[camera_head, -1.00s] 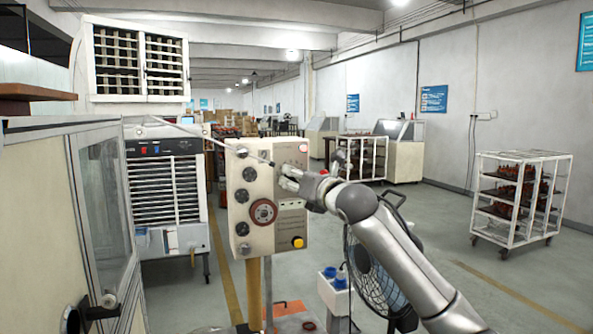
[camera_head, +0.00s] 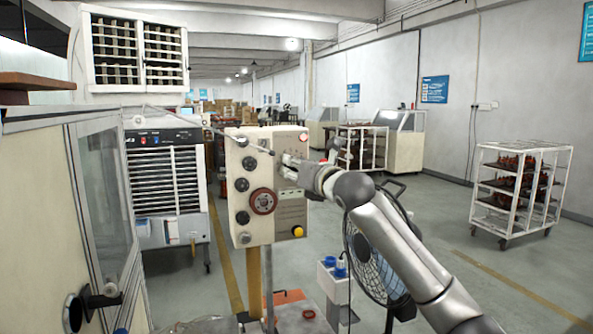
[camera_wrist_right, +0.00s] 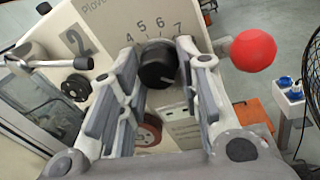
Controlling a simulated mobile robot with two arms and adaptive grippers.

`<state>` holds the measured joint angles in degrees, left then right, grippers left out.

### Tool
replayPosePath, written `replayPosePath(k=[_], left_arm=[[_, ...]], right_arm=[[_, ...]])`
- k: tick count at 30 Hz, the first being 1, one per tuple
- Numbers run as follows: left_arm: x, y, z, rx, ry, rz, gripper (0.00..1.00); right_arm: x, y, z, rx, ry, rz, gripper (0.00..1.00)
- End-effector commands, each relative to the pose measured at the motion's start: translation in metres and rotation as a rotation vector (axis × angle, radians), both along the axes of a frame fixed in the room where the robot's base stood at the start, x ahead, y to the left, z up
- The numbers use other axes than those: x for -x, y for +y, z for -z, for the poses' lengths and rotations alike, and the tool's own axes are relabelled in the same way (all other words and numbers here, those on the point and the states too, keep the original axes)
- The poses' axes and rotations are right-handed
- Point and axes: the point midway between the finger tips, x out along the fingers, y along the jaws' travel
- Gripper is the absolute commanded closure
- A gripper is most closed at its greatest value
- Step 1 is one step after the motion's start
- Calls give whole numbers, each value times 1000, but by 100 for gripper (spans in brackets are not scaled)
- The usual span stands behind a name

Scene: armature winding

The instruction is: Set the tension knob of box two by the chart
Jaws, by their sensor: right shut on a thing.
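Box two (camera_head: 265,210) is a cream control box on a yellow post, in the middle of the head view. The right wrist view shows its face with a large "2" (camera_wrist_right: 76,40) and a dial scale with the numbers 4, 5, 6 and 7. The black tension knob (camera_wrist_right: 158,66) sits below that scale, between the fingers of my right gripper (camera_wrist_right: 160,75), which is shut on it. In the head view my right gripper (camera_head: 288,168) reaches the box's upper right and hides the knob. No chart is readable. My left gripper is not in view.
A red ball (camera_wrist_right: 253,50) on a lever stands right of the knob, close to my gripper. A red round dial (camera_head: 263,201) and several black knobs are on the box. A blue fan (camera_head: 372,265) stands under my right arm. A cream cabinet (camera_head: 50,210) is at left.

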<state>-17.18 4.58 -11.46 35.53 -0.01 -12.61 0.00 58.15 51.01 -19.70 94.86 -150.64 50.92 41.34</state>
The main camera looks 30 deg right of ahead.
Motion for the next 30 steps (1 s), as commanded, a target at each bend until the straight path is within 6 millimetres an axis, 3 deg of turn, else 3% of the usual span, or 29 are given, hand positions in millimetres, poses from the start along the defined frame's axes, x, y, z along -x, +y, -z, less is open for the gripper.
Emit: replayPosePath(k=[12,30], left_arm=[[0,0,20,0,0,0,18],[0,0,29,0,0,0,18]], right_arm=[[1,-1,-1,317,71,2,92],[1,-1,-6,873,204,2,92]])
